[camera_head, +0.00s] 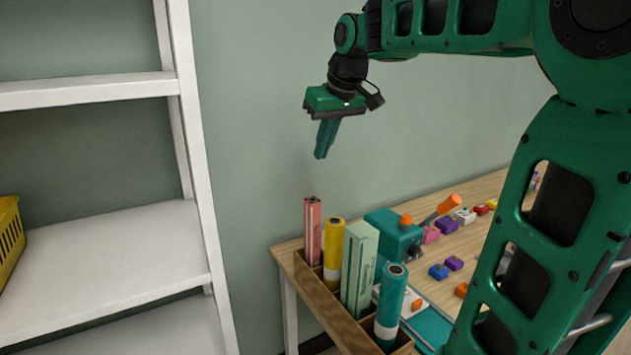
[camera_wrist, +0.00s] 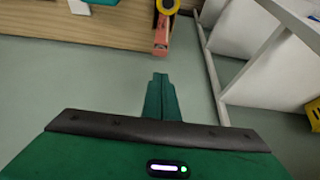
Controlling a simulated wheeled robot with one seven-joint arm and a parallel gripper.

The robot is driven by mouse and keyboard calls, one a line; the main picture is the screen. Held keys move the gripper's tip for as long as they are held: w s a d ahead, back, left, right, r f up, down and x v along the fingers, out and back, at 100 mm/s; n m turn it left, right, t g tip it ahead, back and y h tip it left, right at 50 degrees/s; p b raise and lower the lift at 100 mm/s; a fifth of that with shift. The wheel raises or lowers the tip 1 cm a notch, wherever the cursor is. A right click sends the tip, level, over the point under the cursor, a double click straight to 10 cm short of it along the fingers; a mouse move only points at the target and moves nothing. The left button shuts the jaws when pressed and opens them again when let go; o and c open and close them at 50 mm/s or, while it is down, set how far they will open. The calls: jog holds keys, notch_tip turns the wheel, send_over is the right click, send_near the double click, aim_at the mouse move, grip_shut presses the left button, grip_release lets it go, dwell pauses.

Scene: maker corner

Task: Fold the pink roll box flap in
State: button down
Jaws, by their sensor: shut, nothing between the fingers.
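The pink roll box (camera_head: 313,228) stands upright in the far-left end of a wooden holder at the table's left edge. In the wrist view the pink box (camera_wrist: 162,37) shows at the top, just beyond my fingertips, partly beside a yellow roll. I cannot make out its flap clearly. My gripper (camera_head: 321,155) is shut and empty, pointing down in the air above the pink box and apart from it. In the wrist view my gripper (camera_wrist: 160,77) shows its fingers together over the floor.
The wooden holder (camera_head: 335,316) also bears a yellow roll (camera_head: 333,248), a pale green box (camera_head: 359,270) and a teal roll (camera_head: 391,303). A teal machine (camera_head: 393,235) and several coloured blocks stand to the right. White shelves (camera_head: 110,262) with a yellow basket (camera_head: 9,240) are at left.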

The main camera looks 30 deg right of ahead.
jog(key=w+r+g, duration=0.2)
jog(key=w+r, duration=0.1)
jog(key=x, duration=0.9)
jog(key=shift+s+f, duration=0.1)
jog(key=shift+f, duration=0.05)
jog(key=f, duration=0.1)
jog(key=s+f, duration=0.1)
jog(key=f, duration=0.1)
jog(key=shift+s, duration=0.2)
jog(key=shift+s+f, duration=0.25)
jog(key=shift+f, duration=0.15)
jog(key=shift+s+d, duration=0.15)
jog(key=shift+d, duration=0.1)
